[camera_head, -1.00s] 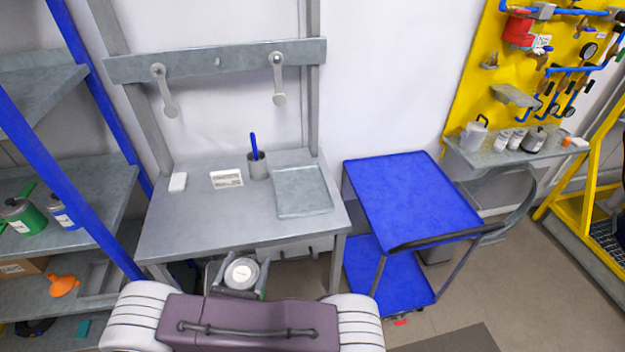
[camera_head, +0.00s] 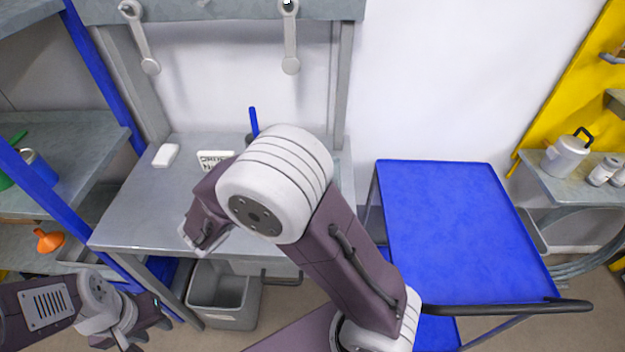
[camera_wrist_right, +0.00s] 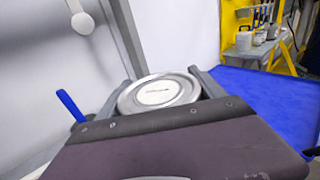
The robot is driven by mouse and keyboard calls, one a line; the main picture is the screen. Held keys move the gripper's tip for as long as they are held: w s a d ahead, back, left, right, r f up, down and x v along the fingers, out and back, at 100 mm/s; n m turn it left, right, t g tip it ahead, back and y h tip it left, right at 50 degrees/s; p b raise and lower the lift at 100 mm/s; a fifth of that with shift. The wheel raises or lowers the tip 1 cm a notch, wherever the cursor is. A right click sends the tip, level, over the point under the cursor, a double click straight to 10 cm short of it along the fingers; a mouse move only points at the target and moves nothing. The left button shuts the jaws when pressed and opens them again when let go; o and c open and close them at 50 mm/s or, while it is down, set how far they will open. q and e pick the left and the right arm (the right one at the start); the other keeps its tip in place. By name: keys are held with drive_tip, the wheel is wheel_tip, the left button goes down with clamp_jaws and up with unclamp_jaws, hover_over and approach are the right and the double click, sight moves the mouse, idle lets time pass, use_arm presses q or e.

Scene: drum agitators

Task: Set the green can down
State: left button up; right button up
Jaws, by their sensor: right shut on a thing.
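In the right wrist view a round can with a silver rim and pale, labelled lid (camera_wrist_right: 158,93) sits between the two grey fingers of my right gripper (camera_wrist_right: 165,88). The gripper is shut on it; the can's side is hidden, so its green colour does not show. In the head view my right arm reaches over the workbench (camera_head: 140,215), and its white joint covers part of the top. The held can is not seen there. My left gripper (camera_head: 152,315) is low at the left, in front of the bench and apart from it; its jaws are unclear.
A blue cart (camera_head: 455,225) stands right of the bench. A grey bin (camera_head: 224,292) is below. Shelves with a blue can (camera_head: 38,168) are left.

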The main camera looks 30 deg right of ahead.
drive_tip(key=w+d+f, duration=0.2)
drive_tip(key=f, duration=0.1)
drive_tip(key=w+d+f, duration=0.2)
drive_tip(key=d+f, duration=0.1)
drive_tip(key=f, duration=0.1)
drive_tip(key=w+d+f+b, duration=0.1)
drive_tip(key=w+d+f, duration=0.2)
drive_tip(key=shift+w+f, duration=0.1)
drive_tip(key=shift+f, duration=0.1)
drive_tip(key=shift+a, duration=0.1)
drive_tip(key=o, duration=2)
drive_tip(key=shift+f, duration=0.1)
drive_tip(key=shift+o, duration=0.2)
drive_tip(key=v, duration=1.2)
